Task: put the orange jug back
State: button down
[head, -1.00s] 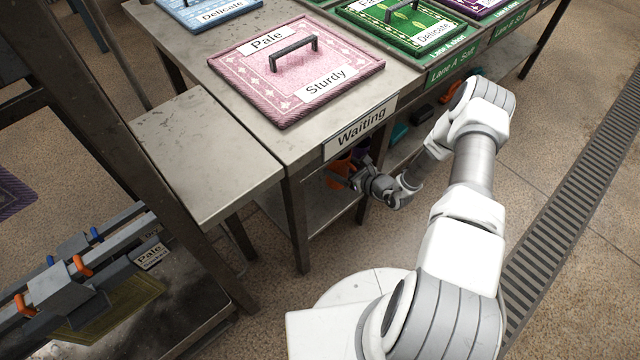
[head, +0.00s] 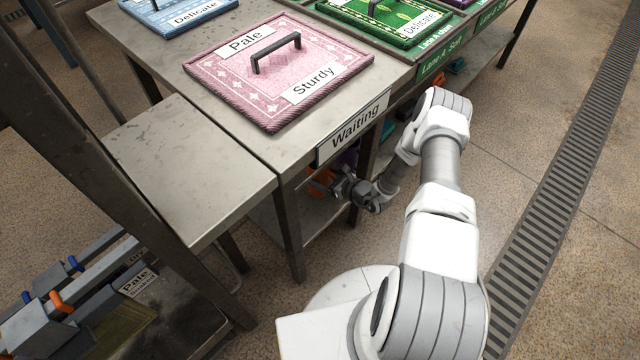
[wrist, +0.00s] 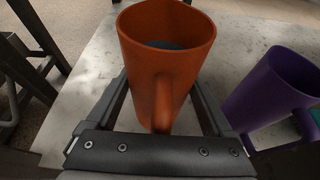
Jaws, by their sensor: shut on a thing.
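The orange jug (wrist: 165,65) stands between my gripper's fingers in the wrist view, with its handle facing the camera. Something bluish shows inside it. My gripper (wrist: 165,110) is shut on the jug. In the head view, the orange jug (head: 320,182) is partly hidden under the table marked Waiting, at the lower shelf. My gripper (head: 335,185) reaches in there from the right. I cannot tell whether the jug's base touches the shelf.
A purple jug (wrist: 275,92) stands close to the right of the orange one on the pale shelf (wrist: 90,70). Above is the Waiting table (head: 170,75) with a pink rug sample (head: 280,75) on top. Table legs (head: 290,235) stand beside the arm.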

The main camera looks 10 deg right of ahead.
aim_at(326, 184)
jog(key=shift+f+b, duration=0.6)
jog(key=shift+f, duration=0.95)
jog(key=shift+f, duration=0.1)
grip_release()
jog(key=shift+f, duration=0.1)
jog(key=p+v, duration=0.4)
jog(key=v, duration=0.8)
jog(key=shift+r+p, duration=0.2)
jog(key=shift+p, duration=0.15)
